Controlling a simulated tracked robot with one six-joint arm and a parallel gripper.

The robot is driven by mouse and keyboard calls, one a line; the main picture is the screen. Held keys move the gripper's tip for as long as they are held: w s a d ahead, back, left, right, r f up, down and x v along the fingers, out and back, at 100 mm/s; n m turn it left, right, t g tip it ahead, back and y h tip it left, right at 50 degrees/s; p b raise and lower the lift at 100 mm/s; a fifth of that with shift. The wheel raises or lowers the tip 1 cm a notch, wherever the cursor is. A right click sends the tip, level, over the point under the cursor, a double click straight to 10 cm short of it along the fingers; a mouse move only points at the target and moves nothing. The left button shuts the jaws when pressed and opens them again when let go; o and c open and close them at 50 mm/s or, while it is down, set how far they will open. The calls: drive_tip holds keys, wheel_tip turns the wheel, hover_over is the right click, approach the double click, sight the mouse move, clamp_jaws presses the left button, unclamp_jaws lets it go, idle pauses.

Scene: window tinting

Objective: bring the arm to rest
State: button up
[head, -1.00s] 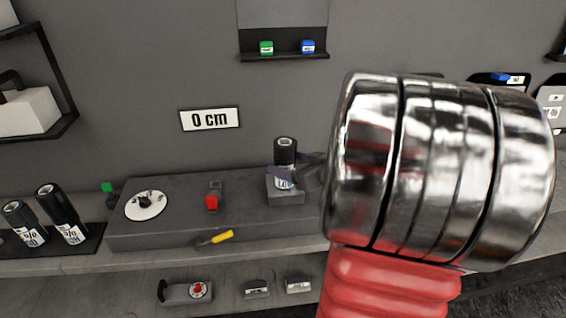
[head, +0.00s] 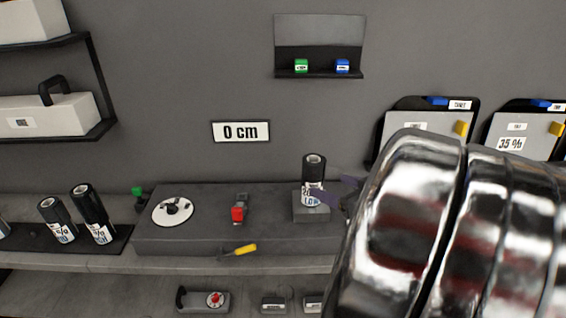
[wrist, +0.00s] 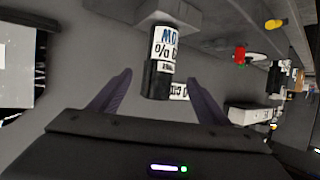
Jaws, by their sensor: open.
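A black roll with a white label (head: 313,176) stands upright on a small grey block (head: 311,208) on the bench in the head view. My gripper (head: 328,192) is just right of it, with its purple fingers open; one fingertip overlaps the roll's edge in the picture. In the wrist view the roll (wrist: 161,70) shows upside down, beyond the gap of my open gripper (wrist: 162,80). Nothing is held between the fingers. Whether a finger touches the roll I cannot tell. My shiny arm joint hides much of the right side in the head view.
The bench holds a white disc (head: 173,211), a red-tipped tool (head: 238,212) and a yellow-handled tool (head: 240,250). Wall shelves hold white cases (head: 45,115) and small green and blue boxes (head: 342,65).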

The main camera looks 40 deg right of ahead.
drive_tip(key=w+a+r+g+h, duration=0.1)
drive_tip(key=w+a+r+h, duration=0.4)
drive_tip(key=w+a+r, duration=0.3)
drive_tip(key=s+a+f+g+y, duration=0.3)
drive_tip(key=s+a, duration=0.4)
drive_tip(key=a, duration=0.4)
drive_tip(key=s+a+f+g+y, duration=0.3)
drive_tip(key=s+a, duration=0.5)
drive_tip(key=a, duration=0.3)
drive_tip(key=shift+s+a+f+n+g, duration=0.25)
drive_tip(key=shift+a+f+n+g, duration=0.15)
drive_tip(key=shift+f, duration=0.1)
